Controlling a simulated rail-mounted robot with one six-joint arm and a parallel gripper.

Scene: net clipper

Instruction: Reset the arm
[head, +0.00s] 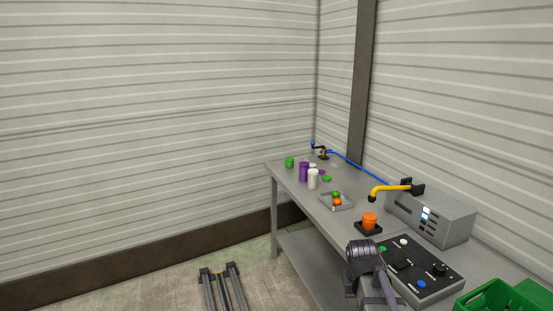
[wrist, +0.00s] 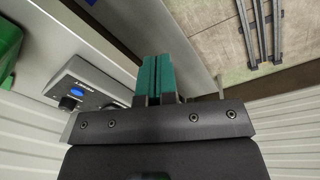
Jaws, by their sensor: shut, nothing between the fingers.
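My gripper (wrist: 158,77) shows in the wrist view with its two teal fingers pressed together and nothing between them. It hangs over the edge of the grey table (wrist: 95,38), with the floor (wrist: 205,35) beyond it. In the head view a dark grey part of my arm (head: 362,260) stands at the front of the table, beside the control panel. The fingers cannot be made out in that view.
A green crate (head: 490,295) stands front right. Rails (head: 225,290) lie on the floor.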

